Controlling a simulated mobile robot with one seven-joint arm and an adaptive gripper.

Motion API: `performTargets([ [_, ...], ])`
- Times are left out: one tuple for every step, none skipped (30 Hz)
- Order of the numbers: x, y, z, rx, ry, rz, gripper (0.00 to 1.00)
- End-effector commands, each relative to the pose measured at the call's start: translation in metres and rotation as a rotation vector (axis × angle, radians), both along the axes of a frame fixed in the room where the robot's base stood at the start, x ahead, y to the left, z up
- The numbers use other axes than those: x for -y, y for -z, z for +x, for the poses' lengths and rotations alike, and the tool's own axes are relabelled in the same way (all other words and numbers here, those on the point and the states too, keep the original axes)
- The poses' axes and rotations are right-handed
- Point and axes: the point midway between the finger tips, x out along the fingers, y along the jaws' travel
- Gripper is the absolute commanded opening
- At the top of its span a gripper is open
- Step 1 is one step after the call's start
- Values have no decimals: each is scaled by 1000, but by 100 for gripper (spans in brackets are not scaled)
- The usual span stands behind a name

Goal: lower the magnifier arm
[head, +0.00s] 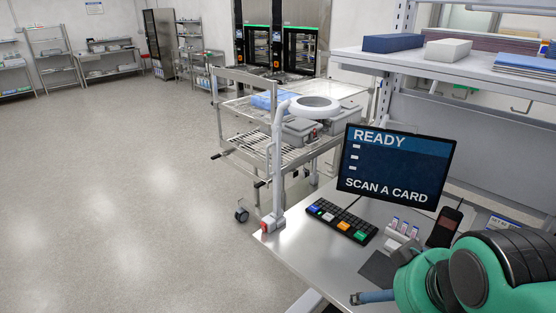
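The magnifier arm (279,150) is a white jointed arm that rises from a clamp (269,224) at the left corner of the desk. Its upper end bends right to a round white magnifier head (314,106) with a dark lens, which is raised above the desk, left of the monitor. My green and black arm shows at the bottom right, well apart from the magnifier. A blue-grey piece sticks out to its left, but I cannot make out the gripper's fingers.
A monitor (398,166) reading "READY SCAN A CARD" stands on the desk (290,243). A keypad (341,219), a card holder and a phone (445,227) lie before it. A wire cart (245,125) stands behind. The shelf (470,67) overhangs at right; the floor at left is clear.

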Motion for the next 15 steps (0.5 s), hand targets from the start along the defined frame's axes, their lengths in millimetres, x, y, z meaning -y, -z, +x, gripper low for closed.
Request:
performTargets([
  [0, 0, 0, 0, 0, 0, 100],
  [0, 0, 0, 0, 0, 0, 100],
  [0, 0, 0, 0, 0, 0, 100],
  [0, 0, 0, 0, 0, 0, 100],
  [0, 0, 0, 0, 0, 0, 98],
  [0, 0, 0, 0, 0, 0, 90],
  [0, 0, 0, 0, -1, 0, 84],
  [0, 0, 0, -1, -2, -2, 78],
  [0, 0, 1, -3, -4, -5, 70],
  [0, -1, 2, -6, -7, -8, 64],
  [1, -1, 2, -9, -11, -13, 58],
  [1, -2, 4, -14, -17, -21, 50],
  [2, -2, 5, -20, -24, -29, 44],
  [3, -2, 7, -27, -32, -38, 38],
  [4, -3, 9, -38, -43, -54, 33],
])
